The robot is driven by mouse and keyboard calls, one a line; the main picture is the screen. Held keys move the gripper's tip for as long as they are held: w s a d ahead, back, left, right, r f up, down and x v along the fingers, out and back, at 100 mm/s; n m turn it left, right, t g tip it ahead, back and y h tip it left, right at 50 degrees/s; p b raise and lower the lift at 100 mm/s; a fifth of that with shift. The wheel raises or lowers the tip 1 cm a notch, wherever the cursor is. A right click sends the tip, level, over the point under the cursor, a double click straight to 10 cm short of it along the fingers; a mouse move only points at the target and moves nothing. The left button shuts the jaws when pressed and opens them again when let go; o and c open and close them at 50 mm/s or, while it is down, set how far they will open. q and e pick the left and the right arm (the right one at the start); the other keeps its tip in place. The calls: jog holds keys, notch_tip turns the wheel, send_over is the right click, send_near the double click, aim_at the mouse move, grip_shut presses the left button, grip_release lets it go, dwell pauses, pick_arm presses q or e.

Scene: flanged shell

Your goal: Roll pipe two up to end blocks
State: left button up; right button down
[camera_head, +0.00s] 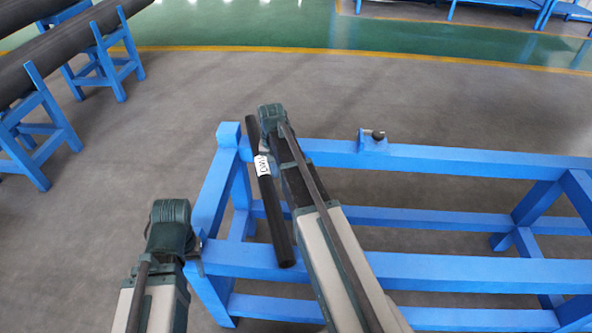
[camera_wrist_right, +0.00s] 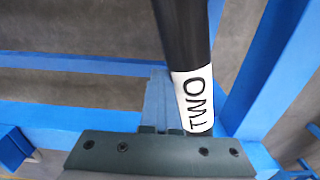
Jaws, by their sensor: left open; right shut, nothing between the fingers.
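Pipe two is a black pipe (camera_head: 276,220) with a white label reading TWO. It lies across the two long rails of the blue rack, near the rack's left end. My right gripper (camera_head: 270,122) is at the far rail, close beside the pipe's right side; it is shut and empty. In the right wrist view the pipe (camera_wrist_right: 183,35) runs up from the fingertips (camera_wrist_right: 160,130); I cannot tell whether they touch it. A blue end block (camera_head: 229,132) stands at the far left corner. My left gripper (camera_head: 172,220) is open at the near left corner and hides the block area there.
A small blue bracket with a dark knob (camera_head: 376,138) sits on the far rail. Large dark pipes (camera_head: 60,45) rest on blue trestles at the upper left. Grey floor around is clear.

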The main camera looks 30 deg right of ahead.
jog(key=shift+w+a, duration=2.85)
jog(key=shift+a, duration=1.8)
notch_tip(320, 180, up, 9)
jog(key=s+d+p, duration=0.1)
jog(key=d+p, duration=0.1)
jog(key=p, duration=0.7)
jog(key=shift+s+d, duration=0.35)
jog(key=s+a+n+h, duration=0.1)
jog(key=s+a+n, duration=0.5)
jog(key=s, duration=0.8)
jog(key=s+a+n, duration=0.4)
jog(key=s+a, duration=0.4)
jog(key=s, duration=0.6)
notch_tip(320, 180, up, 13)
jog(key=w+p, duration=0.1)
jog(key=p, duration=1.1)
jog(key=shift+w+a+f, duration=0.15)
jog(key=shift+w+a, duration=0.05)
jog(key=shift+w, duration=0.1)
